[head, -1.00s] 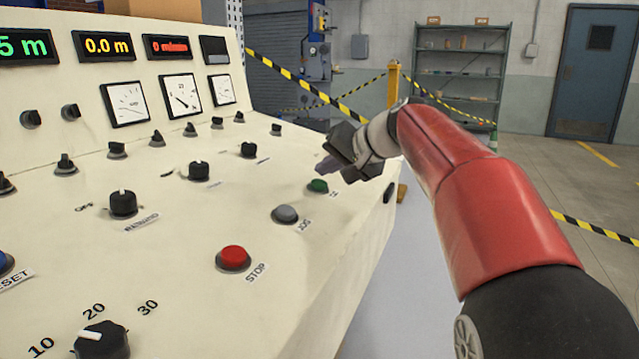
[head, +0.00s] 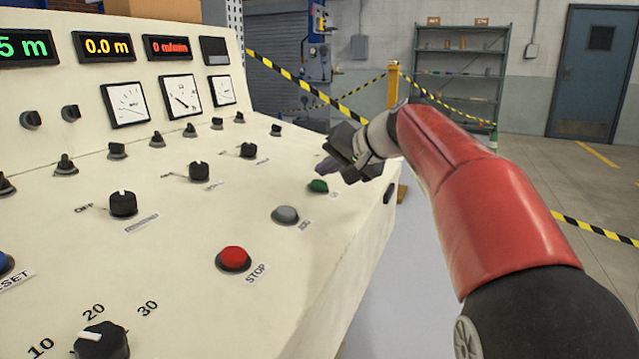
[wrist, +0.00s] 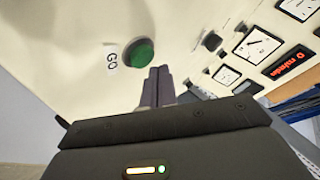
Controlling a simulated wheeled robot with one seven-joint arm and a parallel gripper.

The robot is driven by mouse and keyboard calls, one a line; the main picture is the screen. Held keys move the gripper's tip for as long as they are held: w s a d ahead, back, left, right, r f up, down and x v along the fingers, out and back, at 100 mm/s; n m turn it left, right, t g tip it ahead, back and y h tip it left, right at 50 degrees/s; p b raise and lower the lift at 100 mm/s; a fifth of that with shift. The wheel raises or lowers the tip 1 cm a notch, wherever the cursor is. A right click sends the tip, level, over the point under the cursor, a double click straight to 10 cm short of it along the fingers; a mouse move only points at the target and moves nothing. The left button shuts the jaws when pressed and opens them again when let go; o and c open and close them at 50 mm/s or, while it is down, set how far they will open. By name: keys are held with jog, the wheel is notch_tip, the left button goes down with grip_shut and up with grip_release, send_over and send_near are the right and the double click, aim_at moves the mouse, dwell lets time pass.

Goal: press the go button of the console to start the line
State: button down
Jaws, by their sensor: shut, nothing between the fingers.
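The green go button (head: 318,186) sits near the right edge of the cream console (head: 190,240), past the grey button and the red stop button. In the wrist view the green button (wrist: 139,54) has the label "GO" beside it. My gripper (head: 326,165) is just above and beyond the green button in the head view. In the wrist view its two fingers (wrist: 158,86) are together, empty, with their tips close to the button's right side. I cannot tell whether they touch it. The speed display (head: 168,46) shows 0 in red.
The grey button (head: 285,215) and red stop button (head: 233,258) lie nearer along the same edge. Black knobs such as one (head: 199,171) stand to the left. Free room lies right of the console, with a striped barrier (head: 592,228) further off.

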dwell(0.6)
jog(key=shift+a+f+b, duration=0.1)
jog(key=shift+f+b, duration=0.2)
jog(key=shift+f, duration=0.1)
jog(key=shift+f+b, duration=0.35)
jog(key=shift+f, duration=0.15)
dwell(0.8)
jog(key=shift+r, duration=0.1)
jog(key=shift+r+p, duration=0.75)
jog(key=shift+r, duration=0.05)
jog(key=r+p, duration=0.2)
jog(key=d+r+p, duration=0.1)
jog(key=r+p, duration=0.1)
jog(key=r, duration=0.1)
jog(key=shift+s+d, duration=0.15)
jog(key=shift+s, duration=0.05)
dwell(0.4)
